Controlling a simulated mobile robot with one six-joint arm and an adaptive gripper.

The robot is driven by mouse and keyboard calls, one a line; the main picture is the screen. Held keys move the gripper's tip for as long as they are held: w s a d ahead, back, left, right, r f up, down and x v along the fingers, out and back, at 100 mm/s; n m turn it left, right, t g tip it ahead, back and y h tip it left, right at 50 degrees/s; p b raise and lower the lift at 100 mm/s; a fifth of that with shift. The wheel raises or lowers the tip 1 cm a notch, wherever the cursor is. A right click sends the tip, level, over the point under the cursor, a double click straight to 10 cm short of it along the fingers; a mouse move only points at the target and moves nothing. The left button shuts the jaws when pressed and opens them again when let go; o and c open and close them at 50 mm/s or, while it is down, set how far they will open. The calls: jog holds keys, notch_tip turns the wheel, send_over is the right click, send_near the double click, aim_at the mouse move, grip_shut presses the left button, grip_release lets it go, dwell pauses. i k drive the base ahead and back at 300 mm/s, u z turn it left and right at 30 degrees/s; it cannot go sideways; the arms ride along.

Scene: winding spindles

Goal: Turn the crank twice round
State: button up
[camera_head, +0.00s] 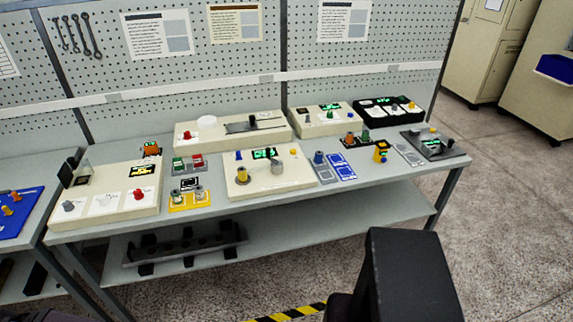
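No part is clearly recognisable as the crank at this size. At the right end, a dark grey unit (425,148) carries a small post and a yellow knob. My gripper is not in view.
Several small coloured knob panels crowd the bench top. A pegboard with sheets (160,36) and wrenches stands behind. A dark rack (185,250) lies on the lower shelf. Cream cabinets (492,50) stand at the back right. The speckled floor (510,220) at the right is clear.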

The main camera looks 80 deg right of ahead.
aim_at(277, 166)
jog(key=k, duration=1.9)
jog(key=z, duration=1.65)
jog(key=i, duration=0.9)
jog(key=z, duration=0.05)
